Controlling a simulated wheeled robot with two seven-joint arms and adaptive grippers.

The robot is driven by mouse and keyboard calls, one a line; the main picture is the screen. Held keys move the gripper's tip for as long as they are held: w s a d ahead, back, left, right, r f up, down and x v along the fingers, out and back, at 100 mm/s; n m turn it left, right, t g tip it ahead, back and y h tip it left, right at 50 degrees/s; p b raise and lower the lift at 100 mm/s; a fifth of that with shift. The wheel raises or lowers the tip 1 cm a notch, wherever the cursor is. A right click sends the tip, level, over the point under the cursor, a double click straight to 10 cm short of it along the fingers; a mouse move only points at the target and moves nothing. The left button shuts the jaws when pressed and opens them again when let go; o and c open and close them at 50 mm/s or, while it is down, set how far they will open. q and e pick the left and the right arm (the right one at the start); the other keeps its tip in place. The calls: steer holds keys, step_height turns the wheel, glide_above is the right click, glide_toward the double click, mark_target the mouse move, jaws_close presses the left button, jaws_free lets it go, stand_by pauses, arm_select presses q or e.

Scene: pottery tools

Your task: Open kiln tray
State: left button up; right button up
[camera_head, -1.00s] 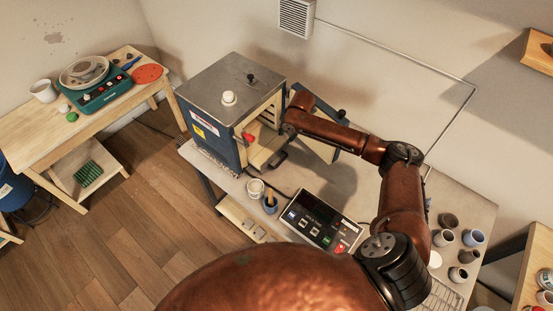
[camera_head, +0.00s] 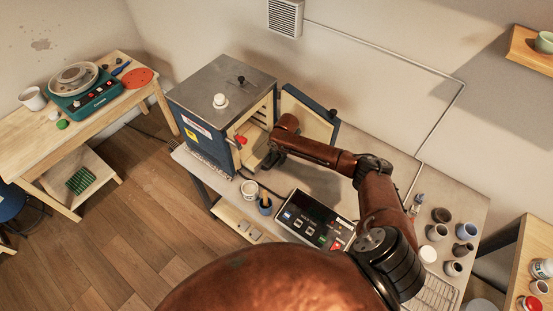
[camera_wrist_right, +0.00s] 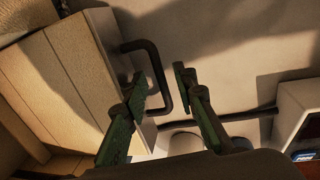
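The kiln (camera_head: 203,128) is a blue box with a grey top, at the centre left of the head view, with its door (camera_head: 308,116) swung open to the right. In the right wrist view, the pale kiln tray (camera_wrist_right: 72,75) is at the left, with a black U-shaped handle (camera_wrist_right: 158,76) on its front. My right gripper (camera_wrist_right: 160,76) is open, with one finger on each side of the handle's bar; I cannot tell whether they touch it. In the head view the right gripper (camera_head: 268,161) is at the kiln's opening, partly hidden by its arm. My left gripper is out of view.
A control box (camera_head: 313,220) and two small cups (camera_head: 250,190) stand before the kiln on the grey table (camera_head: 335,185). Several pots (camera_head: 453,232) stand at the table's right. A wooden bench (camera_head: 42,132) with a green device (camera_head: 85,92) is at the left.

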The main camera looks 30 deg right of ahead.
steer(key=shift+c, duration=0.7)
jaws_close()
